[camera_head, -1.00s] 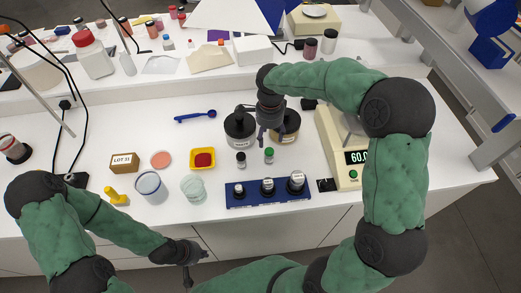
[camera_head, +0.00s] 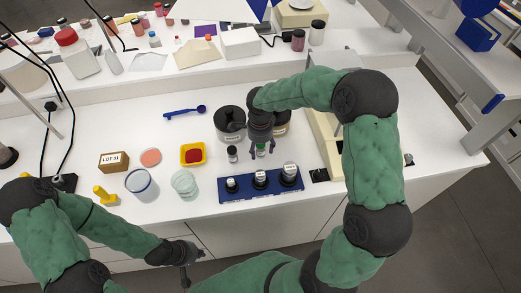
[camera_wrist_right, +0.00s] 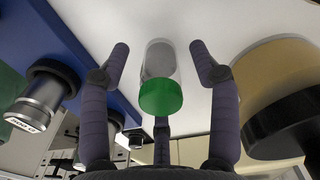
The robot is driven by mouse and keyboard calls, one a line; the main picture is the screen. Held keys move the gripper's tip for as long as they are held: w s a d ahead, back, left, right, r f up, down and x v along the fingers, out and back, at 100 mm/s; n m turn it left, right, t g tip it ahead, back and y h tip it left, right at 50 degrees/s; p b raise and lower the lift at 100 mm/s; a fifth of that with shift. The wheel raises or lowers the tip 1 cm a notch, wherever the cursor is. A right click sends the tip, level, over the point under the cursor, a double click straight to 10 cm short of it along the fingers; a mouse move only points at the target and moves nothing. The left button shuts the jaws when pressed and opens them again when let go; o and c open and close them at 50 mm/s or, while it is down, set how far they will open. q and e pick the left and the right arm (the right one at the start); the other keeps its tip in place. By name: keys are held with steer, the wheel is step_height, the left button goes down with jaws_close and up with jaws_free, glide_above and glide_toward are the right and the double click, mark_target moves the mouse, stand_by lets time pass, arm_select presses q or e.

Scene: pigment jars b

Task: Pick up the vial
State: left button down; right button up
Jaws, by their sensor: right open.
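A small clear vial with a green cap (camera_head: 261,148) stands on the white bench, partly hidden by my right gripper. My right gripper (camera_head: 261,152) is open above and around it. In the right wrist view the green-capped vial (camera_wrist_right: 160,98) lies between the spread fingers of the right gripper (camera_wrist_right: 159,55), with gaps on both sides. A second small vial with a black cap (camera_head: 232,153) stands just to its left. My left gripper (camera_head: 186,278) is low at the front, away from the vials; its fingers are too small to read.
Two large dark-lidded jars (camera_head: 230,122) stand close behind. A balance (camera_head: 325,140) is to the right. A yellow dish (camera_head: 184,148), petri dishes and a beaker (camera_head: 140,184) are left.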

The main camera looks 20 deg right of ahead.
steer(key=c, duration=1.2)
steer(key=shift+c, duration=0.2)
